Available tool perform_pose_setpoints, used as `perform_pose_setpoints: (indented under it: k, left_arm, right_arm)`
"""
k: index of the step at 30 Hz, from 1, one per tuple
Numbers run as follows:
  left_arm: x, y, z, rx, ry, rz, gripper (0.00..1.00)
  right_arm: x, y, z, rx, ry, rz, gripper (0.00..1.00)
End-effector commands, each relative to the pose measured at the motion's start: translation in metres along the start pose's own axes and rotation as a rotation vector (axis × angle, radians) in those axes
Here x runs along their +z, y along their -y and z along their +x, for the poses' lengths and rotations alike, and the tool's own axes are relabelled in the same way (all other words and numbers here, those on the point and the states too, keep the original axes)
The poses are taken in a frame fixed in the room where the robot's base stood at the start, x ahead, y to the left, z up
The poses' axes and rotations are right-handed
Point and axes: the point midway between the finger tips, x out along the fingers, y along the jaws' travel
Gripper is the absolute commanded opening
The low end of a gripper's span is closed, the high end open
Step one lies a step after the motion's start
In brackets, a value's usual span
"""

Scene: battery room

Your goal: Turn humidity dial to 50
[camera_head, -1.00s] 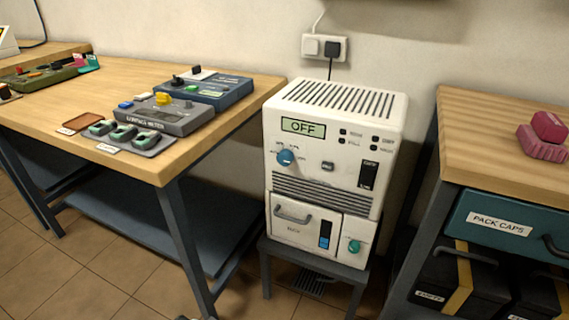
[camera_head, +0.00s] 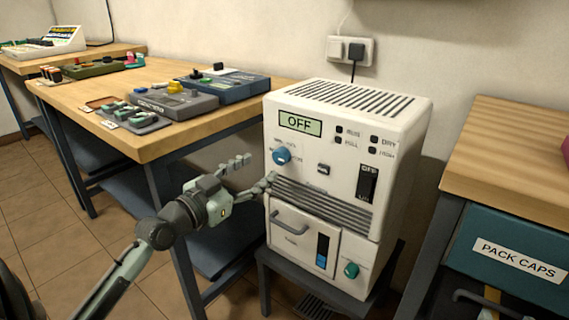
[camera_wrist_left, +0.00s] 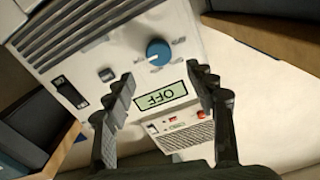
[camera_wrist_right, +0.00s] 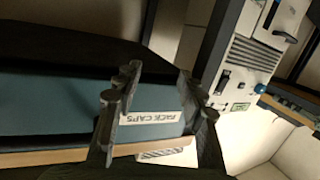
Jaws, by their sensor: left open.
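The white humidity unit (camera_head: 335,235) stands on a low dark stand, and its display (camera_head: 300,124) reads OFF. The blue dial (camera_head: 282,155) is on its front below the display; a dark switch (camera_head: 367,183) is to the right. My left gripper (camera_head: 254,172) is open and empty, in front of the unit, a little left of and below the dial in the head view. The left wrist view shows the dial (camera_wrist_left: 158,52) beyond the spread fingers (camera_wrist_left: 163,84), apart from them. My right gripper (camera_wrist_right: 158,82) is open and empty, facing the teal drawer (camera_wrist_right: 60,105).
A wooden table (camera_head: 80,85) with several control boxes is left of the unit. A workbench (camera_head: 510,140) with a drawer labelled PACK CAPS (camera_head: 515,260) is close on the right. A wall socket (camera_head: 350,51) with a plug is behind the unit.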

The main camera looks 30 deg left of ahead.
Motion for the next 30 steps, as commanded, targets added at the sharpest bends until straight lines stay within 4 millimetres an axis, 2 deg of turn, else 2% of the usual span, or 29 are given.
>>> perform_pose_setpoints:
  k: [9,15,26,30]
  left_arm:
    - [-0.001,0.0,0.046,-0.001,-0.001,-0.004,0.56]
    - [0.001,0.0,0.068,0.0,0.003,-0.003,0.56]
    - [0.001,-0.001,0.073,0.001,0.005,-0.001,0.56]
    - [0.001,-0.001,0.073,0.001,0.005,-0.001,0.39]
  right_arm:
    - [0.015,-0.008,-0.002,0.016,0.077,-0.01,0.4]
    - [0.021,-0.01,-0.002,0.02,0.1,-0.012,0.4]
    - [0.021,-0.01,-0.002,0.021,0.104,-0.012,0.4]
    - [0.022,-0.01,-0.002,0.021,0.105,-0.012,0.4]
